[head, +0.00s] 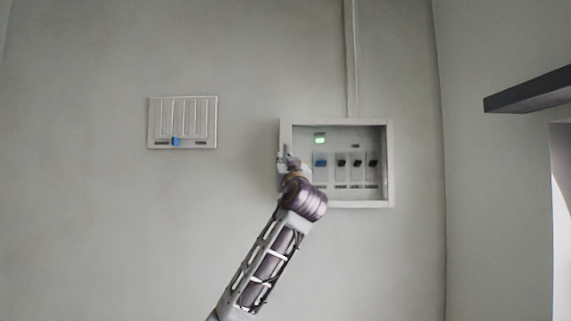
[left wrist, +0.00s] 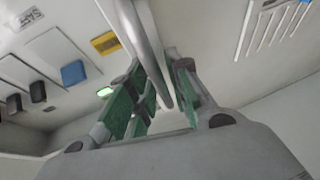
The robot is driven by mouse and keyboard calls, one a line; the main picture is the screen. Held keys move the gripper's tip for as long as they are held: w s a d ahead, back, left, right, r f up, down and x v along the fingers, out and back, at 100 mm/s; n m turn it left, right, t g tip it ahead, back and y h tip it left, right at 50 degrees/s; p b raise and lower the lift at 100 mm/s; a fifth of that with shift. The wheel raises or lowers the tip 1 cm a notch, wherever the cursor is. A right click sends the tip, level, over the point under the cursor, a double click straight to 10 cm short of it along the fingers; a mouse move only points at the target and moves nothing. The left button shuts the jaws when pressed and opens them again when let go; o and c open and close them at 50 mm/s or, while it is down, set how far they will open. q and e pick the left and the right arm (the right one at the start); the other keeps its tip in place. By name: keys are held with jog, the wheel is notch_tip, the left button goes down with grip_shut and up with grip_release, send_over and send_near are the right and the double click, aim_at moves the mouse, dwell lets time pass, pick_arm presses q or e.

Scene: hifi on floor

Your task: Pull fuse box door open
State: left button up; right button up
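The fuse box (head: 391,165) is a pale grey wall box. Its inside shows through the front, with a row of switches, one blue and several dark, and a lit green indicator (head: 320,139). I cannot tell from the head view whether a clear door covers it. My left gripper (head: 288,158) is at the box's left edge and partly hides it. In the left wrist view, its green-padded fingers (left wrist: 160,85) are close together on both sides of a grey bar (left wrist: 148,45), which looks like the door handle. The bar's contact with the pads is partly hidden. My right gripper is not in view.
A second pale panel (head: 183,122) with a blue tab is on the wall to the left. A conduit (head: 351,60) runs up from the box. A dark shelf (head: 530,90) juts from the right wall. The wall between the panels is clear.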

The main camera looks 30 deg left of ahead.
pick_arm(q)
grip_shut()
jog(key=shift+s+d, duration=0.1)
dwell(0.3)
